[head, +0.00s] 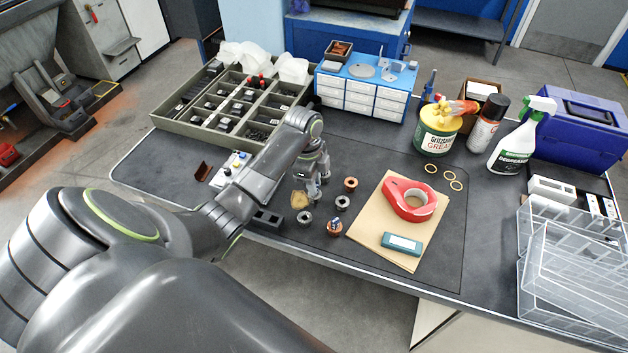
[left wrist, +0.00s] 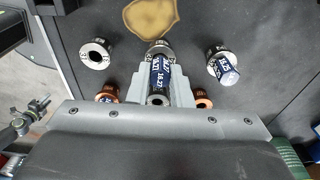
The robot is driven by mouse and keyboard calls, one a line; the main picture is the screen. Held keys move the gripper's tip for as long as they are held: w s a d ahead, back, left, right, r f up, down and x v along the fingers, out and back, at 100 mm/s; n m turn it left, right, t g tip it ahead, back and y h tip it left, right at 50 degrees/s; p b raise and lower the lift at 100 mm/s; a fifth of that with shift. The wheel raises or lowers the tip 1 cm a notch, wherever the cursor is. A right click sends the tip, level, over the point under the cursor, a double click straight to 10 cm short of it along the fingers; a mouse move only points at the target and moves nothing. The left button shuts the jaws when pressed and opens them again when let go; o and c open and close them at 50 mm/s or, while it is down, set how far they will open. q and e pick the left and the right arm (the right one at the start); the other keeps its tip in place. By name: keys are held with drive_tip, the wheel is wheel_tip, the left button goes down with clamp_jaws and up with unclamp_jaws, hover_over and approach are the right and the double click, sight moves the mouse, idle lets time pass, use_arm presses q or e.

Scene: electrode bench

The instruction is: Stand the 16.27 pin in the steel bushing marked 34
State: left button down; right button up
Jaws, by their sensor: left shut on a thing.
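My left gripper (head: 317,195) points down among the bushings. In the left wrist view its fingers (left wrist: 158,75) are shut on a pin with a dark blue label reading 16.27 (left wrist: 159,72). The pin's far end lines up with a steel bushing (left wrist: 158,47); I cannot tell whether it is above or inside it, and that bushing's mark is unreadable. Another steel bushing (left wrist: 95,57) stands empty to the left. A steel bushing to the right (left wrist: 215,52) has a blue-labelled pin (left wrist: 226,71) in it. My right gripper is out of view.
Copper bushings (head: 350,184) (left wrist: 203,97) stand near; a front copper one (head: 335,231) has a pin in it. An empty steel bushing (head: 342,202) stands right of the gripper. A tan stain (head: 299,200) lies left. Red tape (head: 392,208) lies on brown paper (head: 375,230).

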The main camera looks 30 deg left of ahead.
use_arm(q)
drive_tip(key=shift+f, duration=0.45)
drive_tip(key=c, duration=1.2)
unclamp_jaws()
drive_tip(key=shift+c, duration=0.2)
wheel_tip(320, 180, up, 17)
drive_tip(key=a+p, duration=0.2)
drive_tip(key=p, duration=0.4)
drive_tip(key=shift+s+r+p, duration=0.15)
drive_tip(key=shift+s+p, duration=0.15)
drive_tip(key=shift+p, duration=0.1)
